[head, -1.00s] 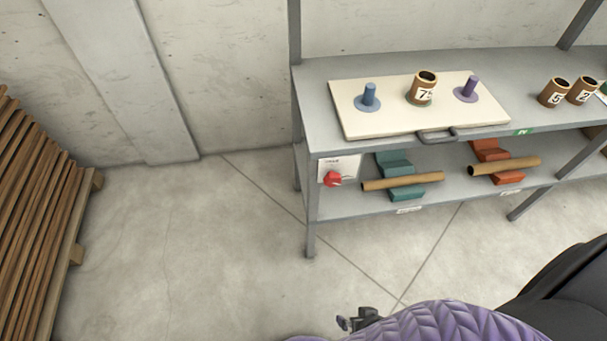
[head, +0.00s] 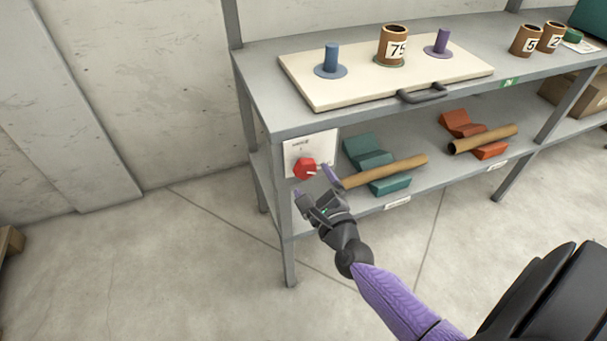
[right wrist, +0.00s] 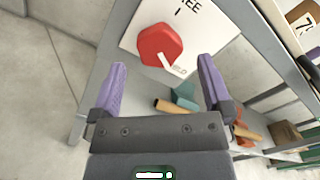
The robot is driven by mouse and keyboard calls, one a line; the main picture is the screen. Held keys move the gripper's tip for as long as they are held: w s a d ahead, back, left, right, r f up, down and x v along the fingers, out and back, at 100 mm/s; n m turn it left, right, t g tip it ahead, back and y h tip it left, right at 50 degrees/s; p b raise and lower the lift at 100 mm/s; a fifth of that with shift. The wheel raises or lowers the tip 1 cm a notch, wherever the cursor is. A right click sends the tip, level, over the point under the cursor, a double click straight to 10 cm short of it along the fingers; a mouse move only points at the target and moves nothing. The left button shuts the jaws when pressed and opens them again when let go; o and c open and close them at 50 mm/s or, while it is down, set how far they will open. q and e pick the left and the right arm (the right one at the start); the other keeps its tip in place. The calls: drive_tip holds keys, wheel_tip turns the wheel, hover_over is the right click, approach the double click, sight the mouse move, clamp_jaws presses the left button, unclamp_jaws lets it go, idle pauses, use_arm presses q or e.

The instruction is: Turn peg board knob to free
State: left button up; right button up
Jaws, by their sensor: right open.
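The red knob (head: 305,168) sits on a white plate (head: 291,150) at the left end of the shelf unit, below the peg board (head: 320,94). In the right wrist view the knob (right wrist: 158,45) is a red disc with a white pointer toward the lower right. The plate's lettering there is partly cut off and reads "EE", with a tick below it. My right gripper (head: 312,183) is open and empty, just in front of the knob. Its purple fingers (right wrist: 162,65) stand apart with the knob between and beyond them; I see no contact. My left gripper is not in view.
Below, cardboard tubes (head: 400,170) rest on teal and orange cradles (head: 462,124). The floor before the shelf is clear.

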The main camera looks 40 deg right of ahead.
sight(307, 172)
drive_tip(key=b+x, duration=0.1)
drive_tip(key=x, duration=0.4)
drive_tip(key=shift+c, duration=0.9)
drive_tip(key=c, duration=1.1)
